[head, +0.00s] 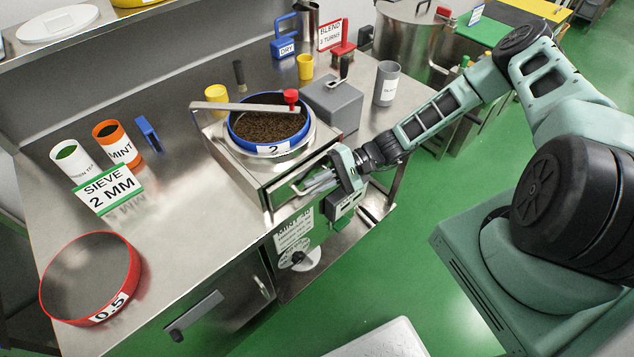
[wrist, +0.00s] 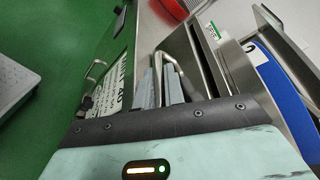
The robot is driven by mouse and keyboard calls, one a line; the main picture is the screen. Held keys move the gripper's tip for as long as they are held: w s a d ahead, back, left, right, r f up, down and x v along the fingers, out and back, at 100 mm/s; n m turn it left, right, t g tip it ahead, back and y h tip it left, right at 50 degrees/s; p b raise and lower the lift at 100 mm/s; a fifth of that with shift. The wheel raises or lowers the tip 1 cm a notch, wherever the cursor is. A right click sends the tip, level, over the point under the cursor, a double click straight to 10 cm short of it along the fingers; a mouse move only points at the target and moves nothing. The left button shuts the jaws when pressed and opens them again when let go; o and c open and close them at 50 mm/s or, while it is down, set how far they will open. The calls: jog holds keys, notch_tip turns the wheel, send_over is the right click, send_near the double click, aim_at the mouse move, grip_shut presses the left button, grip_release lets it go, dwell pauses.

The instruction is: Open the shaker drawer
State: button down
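The shaker (head: 238,165) is a steel box on the bench, with a blue-rimmed sieve (head: 272,150) marked 2 on top, full of dark tea. Its drawer front (head: 284,200) faces the floor side, and I cannot tell whether it stands out at all. The drawer handle, a bent metal bar (wrist: 164,55), shows between my fingers in the wrist view. My gripper (head: 318,182) is at the drawer front, its fingers (wrist: 161,88) close together on either side of the bar. It appears shut on the handle; the exact contact is partly hidden.
A lever with a red knob (head: 291,97) lies across the shaker. A red sieve (head: 138,262) marked 0.5 and a SIEVE 2 MM sign (head: 107,189) are on the bench at left. A grey box (head: 333,103) stands behind the shaker. The green floor (head: 375,275) is open in front.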

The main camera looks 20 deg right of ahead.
jog(key=shift+s, duration=0.1)
jog(key=s+d, duration=0.3)
jog(key=s, duration=0.5)
jog(key=s+d+p, duration=0.1)
jog(key=s+d, duration=0.1)
jog(key=s, duration=0.7)
jog(key=shift+s+d, duration=0.3)
jog(key=shift+d, duration=0.1)
jog(key=c, duration=1.8)
grip_release()
jog(key=shift+o, duration=0.2)
jog(key=shift+d, duration=0.1)
